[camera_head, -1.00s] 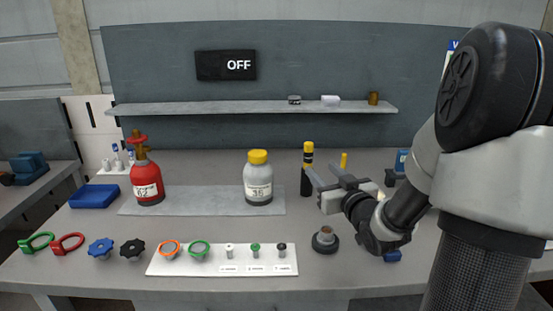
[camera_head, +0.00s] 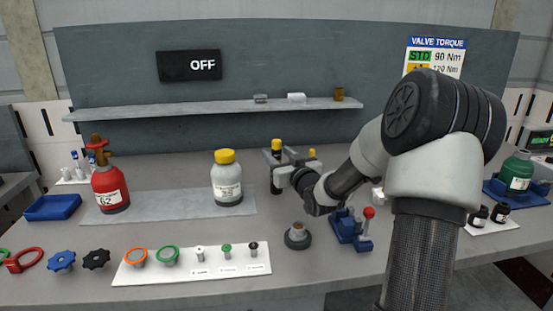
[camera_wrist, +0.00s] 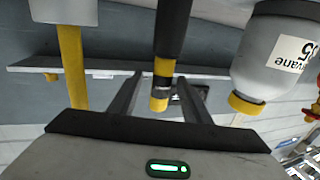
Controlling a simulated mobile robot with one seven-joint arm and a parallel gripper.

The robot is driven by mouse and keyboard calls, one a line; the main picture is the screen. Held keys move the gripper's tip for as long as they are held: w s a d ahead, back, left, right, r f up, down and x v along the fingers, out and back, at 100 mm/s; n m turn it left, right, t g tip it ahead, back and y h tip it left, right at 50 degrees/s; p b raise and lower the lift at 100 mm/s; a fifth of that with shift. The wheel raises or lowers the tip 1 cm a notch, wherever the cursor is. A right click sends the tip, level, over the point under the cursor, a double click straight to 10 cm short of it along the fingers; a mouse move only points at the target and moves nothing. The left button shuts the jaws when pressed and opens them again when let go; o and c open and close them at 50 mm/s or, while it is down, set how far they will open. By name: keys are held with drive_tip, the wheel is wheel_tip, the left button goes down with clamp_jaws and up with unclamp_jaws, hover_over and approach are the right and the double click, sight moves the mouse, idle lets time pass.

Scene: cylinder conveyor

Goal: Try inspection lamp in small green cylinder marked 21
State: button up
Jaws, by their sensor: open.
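A black inspection lamp with yellow bands stands upright on the bench; its yellow top (camera_head: 277,144) shows just behind my gripper (camera_head: 281,162). In the wrist view the lamp (camera_wrist: 172,35) hangs upside down in the picture, and its banded end lies between the fingers of my gripper (camera_wrist: 158,98). The fingers are open and apart from it as far as I can see; contact is unclear. A green cylinder (camera_head: 516,172) with a white label stands in a blue tray at the far right. Its number is too small to read, so I cannot confirm a 21.
A yellow-capped grey bottle (camera_head: 227,180) and a red cylinder (camera_head: 109,188) stand on the left. A yellow rod (camera_wrist: 72,65) is near my gripper. A blue fixture with a red knob (camera_head: 369,213) and small dark bottles (camera_head: 480,217) are on the right.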

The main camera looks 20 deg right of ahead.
drive_tip(key=w, duration=0.4)
drive_tip(key=shift+w+f+b, duration=0.15)
drive_tip(key=shift+w+b, duration=0.15)
drive_tip(key=shift+w, duration=0.1)
drive_tip(key=c, duration=1)
clamp_jaws()
